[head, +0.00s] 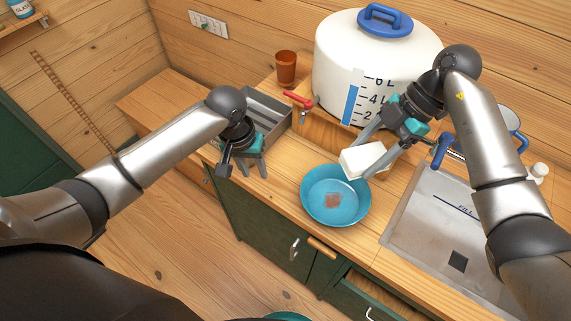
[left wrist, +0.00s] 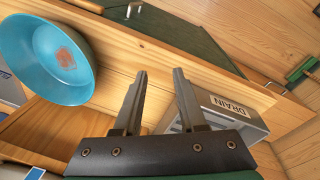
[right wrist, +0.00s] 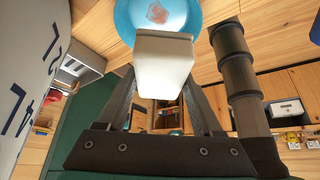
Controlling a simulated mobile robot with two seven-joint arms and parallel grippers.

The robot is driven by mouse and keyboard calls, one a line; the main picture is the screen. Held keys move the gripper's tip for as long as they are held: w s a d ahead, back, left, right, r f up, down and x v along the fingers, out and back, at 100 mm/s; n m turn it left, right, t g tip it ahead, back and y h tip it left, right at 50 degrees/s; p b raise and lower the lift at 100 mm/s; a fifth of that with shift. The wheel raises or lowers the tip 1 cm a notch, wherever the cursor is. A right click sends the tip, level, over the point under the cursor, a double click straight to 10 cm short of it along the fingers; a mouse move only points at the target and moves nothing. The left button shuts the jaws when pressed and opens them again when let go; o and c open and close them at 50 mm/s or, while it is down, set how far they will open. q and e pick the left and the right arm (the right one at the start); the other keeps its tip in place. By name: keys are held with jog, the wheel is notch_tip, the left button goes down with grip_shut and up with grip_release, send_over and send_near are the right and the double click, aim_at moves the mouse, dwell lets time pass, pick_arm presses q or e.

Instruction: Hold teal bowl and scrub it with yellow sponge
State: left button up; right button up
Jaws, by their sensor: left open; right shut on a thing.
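The teal bowl (head: 318,212) stands upright on the wooden counter, with a reddish-brown patch (head: 332,200) on its inside bottom. It also shows in the left wrist view (left wrist: 28,62) and the right wrist view (right wrist: 190,14). My right gripper (head: 369,160) is shut on a whitish block (head: 357,160), which looks white rather than yellow. It holds the block over the bowl's back right rim; whether they touch is unclear. The block also shows in the right wrist view (right wrist: 163,66). My left gripper (head: 252,171) is open and empty, left of the bowl and apart from it.
A large white water tank (head: 340,50) with a blue-handled lid and red tap (head: 298,100) stands behind the bowl. A metal drain tray (head: 268,106) is behind my left gripper. A brown cup (head: 286,68) stands at the back. A sink (head: 420,225) is at right.

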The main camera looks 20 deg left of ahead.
aim_at(302, 195)
pick_arm(q)
jog(key=d+r+h, duration=0.3)
jog(key=d+r, duration=0.3)
jog(key=d, duration=0.2)
jog(key=shift+m, duration=0.4)
jog(key=x, duration=0.8)
jog(key=s+x, duration=0.1)
jog(key=x, duration=0.3)
jog(key=shift+s+f, duration=0.1)
jog(key=shift+c, duration=0.3)
grip_shut()
